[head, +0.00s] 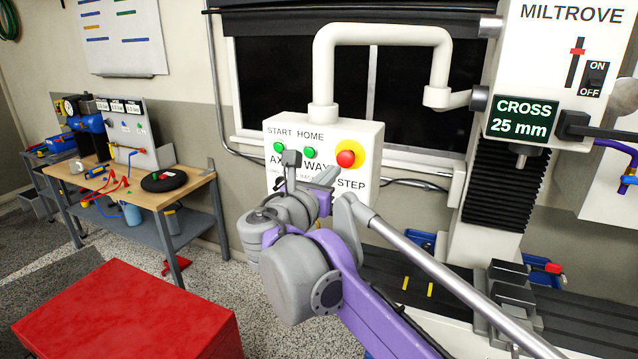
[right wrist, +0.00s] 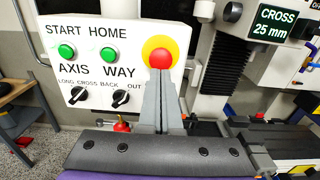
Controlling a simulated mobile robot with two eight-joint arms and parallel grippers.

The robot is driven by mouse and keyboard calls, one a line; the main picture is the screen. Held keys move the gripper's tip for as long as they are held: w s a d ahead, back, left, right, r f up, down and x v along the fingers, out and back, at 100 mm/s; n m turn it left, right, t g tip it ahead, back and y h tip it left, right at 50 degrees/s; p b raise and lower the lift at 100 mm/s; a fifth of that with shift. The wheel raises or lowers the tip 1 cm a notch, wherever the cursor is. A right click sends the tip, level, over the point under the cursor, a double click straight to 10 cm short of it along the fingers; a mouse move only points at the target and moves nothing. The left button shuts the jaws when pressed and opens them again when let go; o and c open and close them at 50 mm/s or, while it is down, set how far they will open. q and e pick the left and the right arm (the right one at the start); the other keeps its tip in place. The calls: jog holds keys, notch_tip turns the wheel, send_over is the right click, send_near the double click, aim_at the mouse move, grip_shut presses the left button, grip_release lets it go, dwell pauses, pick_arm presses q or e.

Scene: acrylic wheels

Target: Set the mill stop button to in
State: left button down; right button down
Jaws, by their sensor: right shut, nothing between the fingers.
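The stop button (head: 346,158) is a red mushroom head on a yellow disc, on the right of the mill's white control box (head: 372,137). It also shows in the right wrist view (right wrist: 159,60). I cannot tell whether it is in or out. My right gripper (head: 335,170) is shut and empty. In the right wrist view its grey fingertips (right wrist: 158,80) overlap the lower edge of the yellow disc, just below the red head. I cannot tell whether they touch it. My left gripper is not in view.
Green START (right wrist: 67,51) and HOME (right wrist: 107,54) buttons are left of the stop button, with two black knobs, AXIS (right wrist: 77,95) and WAY (right wrist: 121,97), below. The mill table (head: 400,268) lies beyond my arm. A red box (head: 125,315) stands front left.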

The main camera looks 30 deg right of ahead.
aim_at(344, 157)
jog(key=shift+x, duration=2.15)
jog(key=shift+w+d+r+p, duration=0.25)
jog(key=shift+w+d+p, duration=0.2)
jog(key=shift+d+p, duration=0.15)
jog(key=shift+s+a+r, duration=0.1)
jog(key=shift+r, duration=0.1)
